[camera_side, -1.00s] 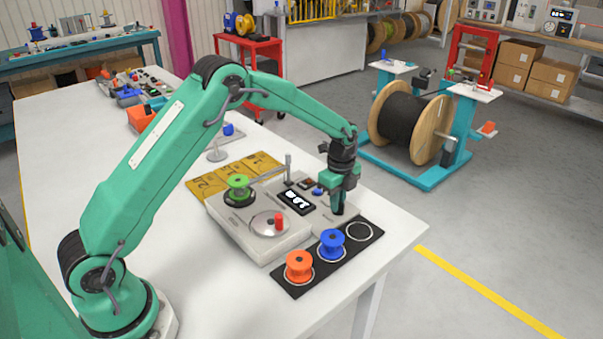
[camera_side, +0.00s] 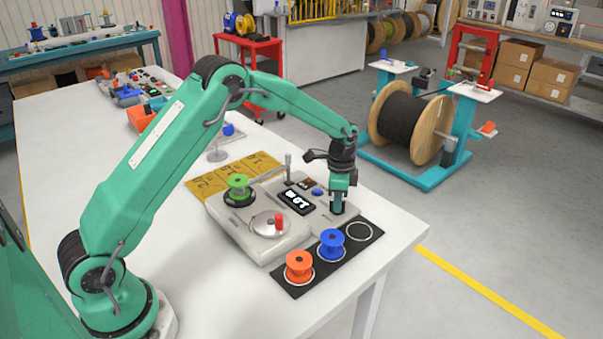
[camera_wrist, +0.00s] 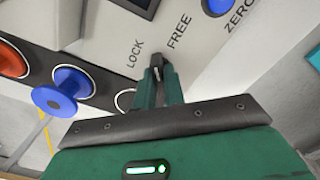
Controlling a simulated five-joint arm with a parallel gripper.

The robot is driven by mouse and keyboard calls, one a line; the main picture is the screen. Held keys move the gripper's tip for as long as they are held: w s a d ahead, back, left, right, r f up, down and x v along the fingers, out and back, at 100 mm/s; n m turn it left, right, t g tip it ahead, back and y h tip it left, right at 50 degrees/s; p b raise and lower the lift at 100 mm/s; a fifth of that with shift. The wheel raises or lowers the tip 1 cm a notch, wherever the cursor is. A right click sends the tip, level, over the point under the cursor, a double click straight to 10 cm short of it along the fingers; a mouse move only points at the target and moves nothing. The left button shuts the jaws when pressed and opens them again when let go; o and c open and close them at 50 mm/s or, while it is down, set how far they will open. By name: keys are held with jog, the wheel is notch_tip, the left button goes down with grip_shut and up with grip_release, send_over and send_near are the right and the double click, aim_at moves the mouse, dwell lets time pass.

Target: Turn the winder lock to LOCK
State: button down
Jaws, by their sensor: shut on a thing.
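The winder (camera_side: 233,217) is a pale grey box on the white table, with a green reel (camera_side: 238,186) and a red-handled crank disc (camera_side: 267,225). The winder lock (camera_wrist: 156,62) is a small dark knob in the wrist view, between my fingertips. The printed words LOCK (camera_wrist: 134,53) and FREE (camera_wrist: 178,32) lie beyond it; the knob seems to point between them, though the fingers cover part of it. My gripper (camera_side: 338,208) points down at the winder's right end and is shut on the knob; it also shows in the wrist view (camera_wrist: 159,85). In the side view the gripper hides the knob.
An orange reel (camera_side: 299,267) and a blue reel (camera_side: 332,244) stand on a black mat beside the winder; its far ring (camera_side: 359,232) is empty. A blue button (camera_side: 317,191), a lit display (camera_side: 296,201) and an upright post (camera_side: 288,168) are near my gripper.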

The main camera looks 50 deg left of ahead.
jog(key=n, duration=0.4)
dwell(0.5)
jog(key=shift+n, duration=0.6)
jog(key=n, duration=0.5)
jog(key=c, duration=1.5)
grip_release()
jog(key=shift+r, duration=0.1)
